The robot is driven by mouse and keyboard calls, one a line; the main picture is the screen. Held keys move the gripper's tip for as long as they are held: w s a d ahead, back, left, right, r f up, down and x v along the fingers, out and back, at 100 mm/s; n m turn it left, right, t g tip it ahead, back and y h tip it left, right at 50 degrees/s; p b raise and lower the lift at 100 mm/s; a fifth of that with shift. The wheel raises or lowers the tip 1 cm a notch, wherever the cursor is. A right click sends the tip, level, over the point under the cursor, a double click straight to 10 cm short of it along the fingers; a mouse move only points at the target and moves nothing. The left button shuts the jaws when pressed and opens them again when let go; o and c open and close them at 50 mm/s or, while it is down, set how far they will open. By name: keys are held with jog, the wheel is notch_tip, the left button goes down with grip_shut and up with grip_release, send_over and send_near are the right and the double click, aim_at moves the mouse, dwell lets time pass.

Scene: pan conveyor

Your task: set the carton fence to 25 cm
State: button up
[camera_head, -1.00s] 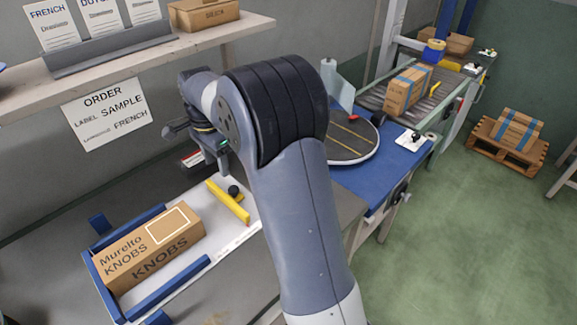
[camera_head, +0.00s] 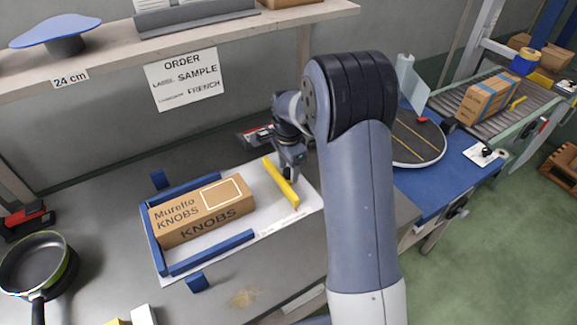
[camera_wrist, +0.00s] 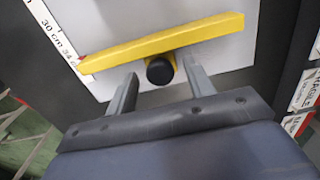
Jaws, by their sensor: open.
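The carton fence is a yellow bar (camera_head: 281,182) lying across the right part of a white board (camera_head: 262,222). In the wrist view the yellow bar (camera_wrist: 205,28) has a black round knob (camera_wrist: 160,70) and a red tip at its left end. That tip lies beside a white scale (camera_wrist: 52,28), near the lower number, which looks like 34; 30 cm is above it. My gripper (camera_wrist: 160,74) is open, with one finger on each side of the knob and gaps visible.
A Muretto Knobs carton (camera_head: 205,212) lies on the board between blue guides (camera_head: 212,252). A pan (camera_head: 38,265) stands at left; a turntable (camera_head: 418,140) at right.

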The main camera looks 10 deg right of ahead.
jog(key=shift+c, duration=0.2)
grip_shut()
dwell(0.4)
